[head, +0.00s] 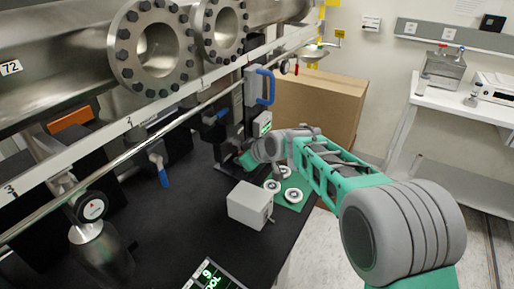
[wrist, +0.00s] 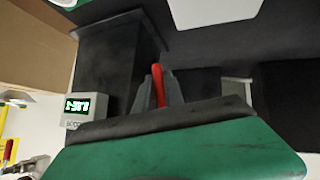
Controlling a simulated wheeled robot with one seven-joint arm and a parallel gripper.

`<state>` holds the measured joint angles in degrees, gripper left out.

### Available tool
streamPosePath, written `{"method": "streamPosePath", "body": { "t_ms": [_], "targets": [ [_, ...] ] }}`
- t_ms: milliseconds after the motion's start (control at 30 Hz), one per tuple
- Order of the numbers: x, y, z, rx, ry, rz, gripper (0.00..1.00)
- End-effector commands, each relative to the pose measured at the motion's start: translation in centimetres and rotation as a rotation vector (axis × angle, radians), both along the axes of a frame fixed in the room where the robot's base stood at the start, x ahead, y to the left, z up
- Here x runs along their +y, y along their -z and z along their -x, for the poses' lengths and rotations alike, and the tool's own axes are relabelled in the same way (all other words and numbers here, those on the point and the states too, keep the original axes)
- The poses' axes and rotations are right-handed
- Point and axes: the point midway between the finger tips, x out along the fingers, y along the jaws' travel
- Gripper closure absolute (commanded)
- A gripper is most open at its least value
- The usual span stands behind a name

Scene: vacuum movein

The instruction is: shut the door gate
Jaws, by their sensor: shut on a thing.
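My gripper (wrist: 158,92) shows in the wrist view with its grey fingers closed around a slim red handle (wrist: 158,80). The handle's other end and what it joins are hidden. A black block (wrist: 118,58), which may be the door gate's body, stands just beyond the fingers. I cannot tell whether the gate is open or shut. In the head view my green and grey arm reaches to the bench below the steel pipe; its fingers and the red handle are hidden there.
A small display box (wrist: 86,110) sits beside the black block. A blue handle (head: 265,87) hangs above my wrist. A grey box (head: 250,205) and several white discs (head: 272,186) lie near my forearm on the black bench. A cardboard box (head: 318,105) stands behind.

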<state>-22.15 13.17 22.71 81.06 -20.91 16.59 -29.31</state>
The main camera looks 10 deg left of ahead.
Motion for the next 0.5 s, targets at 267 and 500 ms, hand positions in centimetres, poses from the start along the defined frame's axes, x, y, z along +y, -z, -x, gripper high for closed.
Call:
{"method": "streamPosePath", "body": {
  "t_ms": [267,500],
  "targets": [
    [0.6,-0.2,1.2,0.185,-0.003,-0.063,1.00],
    [0.8,-0.1,1.9,0.278,-0.003,-0.093,1.00]
  ]
}}
